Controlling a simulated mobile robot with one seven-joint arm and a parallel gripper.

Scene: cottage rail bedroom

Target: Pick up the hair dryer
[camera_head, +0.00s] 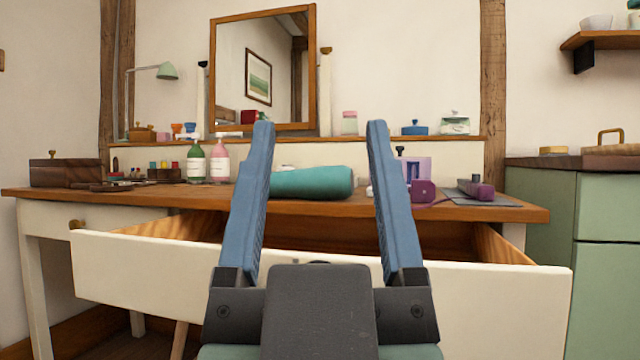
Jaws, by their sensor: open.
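My gripper (320,126) is open and empty. Its two blue fingers point forward and up, in front of the vanity table. A purple thing (423,191) with a dark cord lies on the tabletop, just right of the right finger and partly hidden by it. It looks like the hair dryer, but its full shape does not show. In the picture a teal cylinder (318,183), perhaps a rolled towel, lies between the fingers on the tabletop, beyond them.
The vanity's wide drawer (500,296) is pulled out below the tabletop (520,212). A purple-and-dark tool (475,188) lies on a grey mat at right. Pump bottles (219,162) and a wooden box (66,172) stand at left. A mirror (232,70) stands behind.

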